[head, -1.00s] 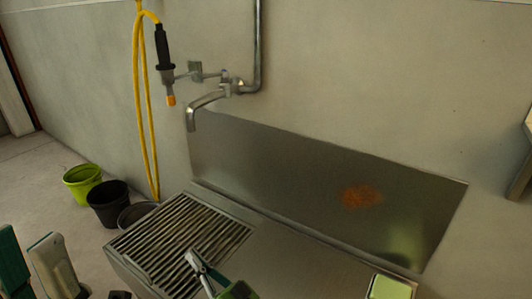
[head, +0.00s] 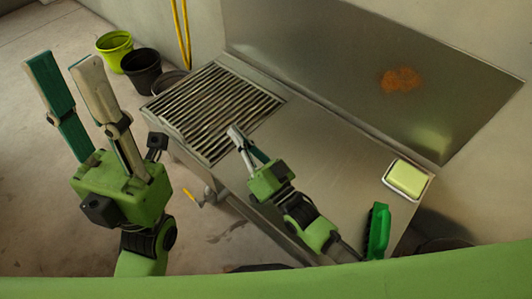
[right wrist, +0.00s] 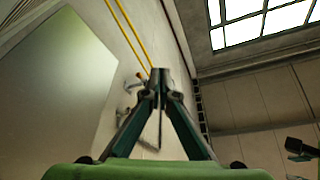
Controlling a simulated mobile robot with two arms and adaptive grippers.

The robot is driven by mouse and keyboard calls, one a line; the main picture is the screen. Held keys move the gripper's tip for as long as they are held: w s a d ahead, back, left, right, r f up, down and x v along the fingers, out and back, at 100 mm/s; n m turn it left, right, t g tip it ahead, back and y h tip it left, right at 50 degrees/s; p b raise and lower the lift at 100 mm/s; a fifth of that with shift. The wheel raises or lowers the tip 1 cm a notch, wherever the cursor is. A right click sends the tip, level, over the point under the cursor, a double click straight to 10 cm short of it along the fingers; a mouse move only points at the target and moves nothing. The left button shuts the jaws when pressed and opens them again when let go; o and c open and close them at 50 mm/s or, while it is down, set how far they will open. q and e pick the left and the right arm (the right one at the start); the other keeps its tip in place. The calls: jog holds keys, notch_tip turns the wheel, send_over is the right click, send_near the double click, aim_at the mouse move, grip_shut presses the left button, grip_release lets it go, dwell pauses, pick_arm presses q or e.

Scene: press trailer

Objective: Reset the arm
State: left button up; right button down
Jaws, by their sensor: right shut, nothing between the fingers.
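My left gripper (head: 65,75) is in the left of the head view, pointing up, with its two fingers wide apart and nothing between them. It is over the floor, left of the sink unit. My right gripper (head: 234,132) is in the middle of the head view, above the steel counter and near the slatted grate. Its fingers are shut and empty. In the right wrist view the right fingertips (right wrist: 160,75) meet, with the wall and tap behind them.
The steel sink unit has a slatted grate (head: 212,108) and a backsplash with an orange-brown stain (head: 400,79). A green sponge in a dish (head: 407,179) and a green brush (head: 378,232) lie at the right. A lime pot (head: 115,45) and a black pot (head: 140,67) stand on the floor.

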jog(key=s+d, duration=0.6)
jog(key=s, duration=0.2)
jog(key=shift+s, duration=0.3)
jog(key=shift+r, duration=0.1)
